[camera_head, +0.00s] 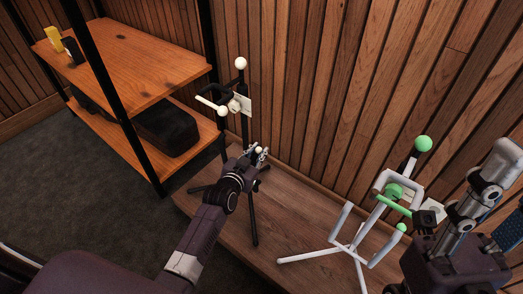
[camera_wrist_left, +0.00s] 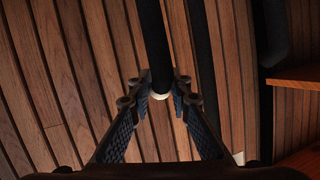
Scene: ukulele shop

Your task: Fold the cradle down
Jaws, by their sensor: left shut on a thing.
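The black stand (camera_head: 254,215) has a black cradle with cream-tipped prongs, a cream ball on top and a pale tag. It stands at the left end of the wooden bench. The gripper hides part of the stand. A similar white stand (camera_head: 350,250) with green parts is at the right. My right gripper (camera_head: 465,215) is partly cut off at the right edge; its jaw opening is unclear.
The wooden bench (camera_head: 290,235) runs along the slatted wall. A wooden shelf (camera_head: 130,65) with a black post is at the left, holding a yellow item (camera_head: 54,39) and a dark case (camera_head: 165,130). Bare bench lies between the two stands.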

